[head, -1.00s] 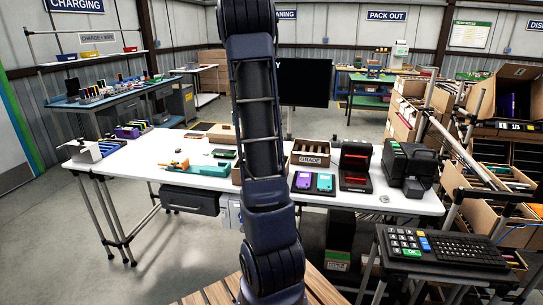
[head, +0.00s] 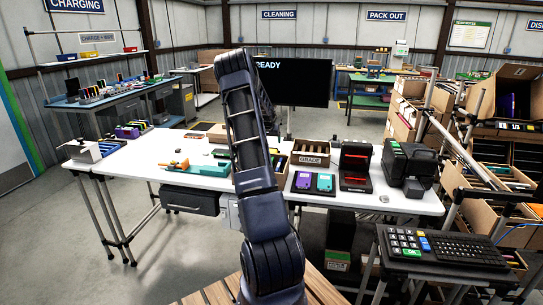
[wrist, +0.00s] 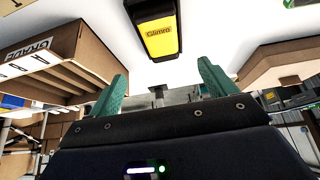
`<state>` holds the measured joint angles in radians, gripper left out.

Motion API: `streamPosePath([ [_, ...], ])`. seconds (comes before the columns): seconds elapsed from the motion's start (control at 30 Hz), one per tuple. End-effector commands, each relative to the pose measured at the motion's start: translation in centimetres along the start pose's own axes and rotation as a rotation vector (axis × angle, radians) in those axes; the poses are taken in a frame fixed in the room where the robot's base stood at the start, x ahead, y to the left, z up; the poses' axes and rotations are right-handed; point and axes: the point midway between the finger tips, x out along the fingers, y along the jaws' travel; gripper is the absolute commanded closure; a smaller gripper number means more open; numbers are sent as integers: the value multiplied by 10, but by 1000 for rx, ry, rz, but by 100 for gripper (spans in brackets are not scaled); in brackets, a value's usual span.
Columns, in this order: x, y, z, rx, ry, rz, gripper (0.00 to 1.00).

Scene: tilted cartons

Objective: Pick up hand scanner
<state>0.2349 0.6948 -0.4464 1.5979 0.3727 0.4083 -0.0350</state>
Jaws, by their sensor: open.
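In the wrist view, a black device with a yellow labelled face (wrist: 155,32) lies on the white table at the top middle. It is probably the hand scanner; its top end is cut off by the frame edge. My gripper (wrist: 163,70) shows two green fingers, spread apart with nothing between them. The device is just beyond the fingertips, not between them. In the head view, my arm hides the gripper, and I cannot pick out this device there.
The GRADE box (head: 310,158) stands on the white table (head: 130,170); it also shows left in the wrist view (wrist: 45,55). Another cardboard box (wrist: 285,62) is at right. Purple (head: 304,181) and teal (head: 325,182) devices and a black printer (head: 408,165) occupy the table's right side.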

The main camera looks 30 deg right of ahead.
Motion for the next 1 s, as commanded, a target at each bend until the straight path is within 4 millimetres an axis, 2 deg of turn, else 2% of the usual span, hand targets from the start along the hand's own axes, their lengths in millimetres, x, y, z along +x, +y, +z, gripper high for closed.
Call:
streamPosePath([
  [0.33, 43, 0, 1, 1, -2, 1, 16],
  [0.67, 64, -2, 3, 0, -2, 0, 16],
  [0.9, 96, -3, 5, 1, -2, 0, 16],
  [1.0, 103, -4, 4, 0, -1, 0, 16],
])
